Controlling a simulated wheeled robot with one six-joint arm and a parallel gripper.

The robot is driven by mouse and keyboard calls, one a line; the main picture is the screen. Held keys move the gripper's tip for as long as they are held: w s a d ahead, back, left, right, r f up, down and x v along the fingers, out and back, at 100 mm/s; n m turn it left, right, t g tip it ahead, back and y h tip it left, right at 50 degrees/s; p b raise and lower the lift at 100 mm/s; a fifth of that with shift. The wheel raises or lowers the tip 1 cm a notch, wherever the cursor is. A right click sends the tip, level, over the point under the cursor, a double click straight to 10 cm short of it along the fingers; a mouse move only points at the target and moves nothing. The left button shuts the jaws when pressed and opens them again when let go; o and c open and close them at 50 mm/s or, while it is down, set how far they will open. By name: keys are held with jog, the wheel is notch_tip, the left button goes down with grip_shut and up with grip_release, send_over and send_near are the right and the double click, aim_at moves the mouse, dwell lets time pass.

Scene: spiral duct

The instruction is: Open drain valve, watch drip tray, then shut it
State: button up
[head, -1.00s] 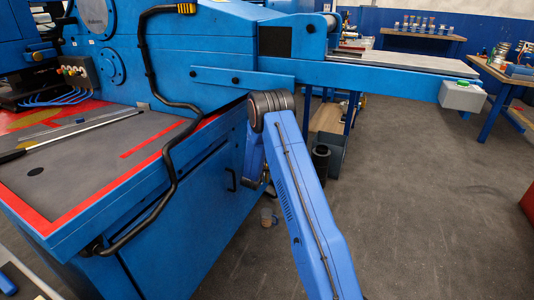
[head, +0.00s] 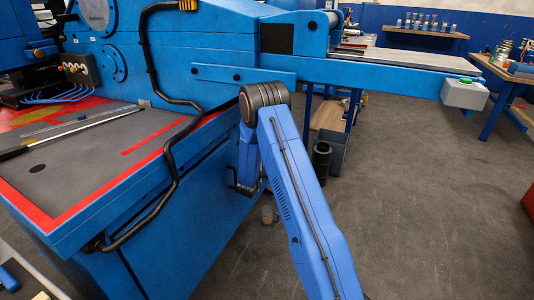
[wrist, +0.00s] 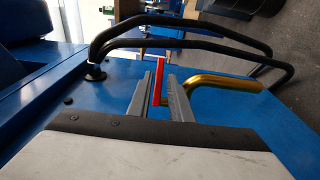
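The valve shows in the wrist view as a red lever (wrist: 157,82) beside a bent brass pipe (wrist: 232,86) on a blue panel. My gripper (wrist: 164,78) has its two grey fingers apart, with the red lever between them. Bare gaps show, and I cannot tell whether either finger touches it. In the head view my arm hides the valve and most of my gripper.
Black hoses (wrist: 190,24) curve across the panel close to my fingers. The blue machine (head: 180,215) fills the left of the head view, with a grey worktop (head: 75,165) edged in red. A dark bin (head: 335,150) stands behind my arm. The floor (head: 420,200) at right is clear.

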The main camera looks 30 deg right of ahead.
jog(key=v, duration=1)
jog(key=shift+s+a, duration=0.1)
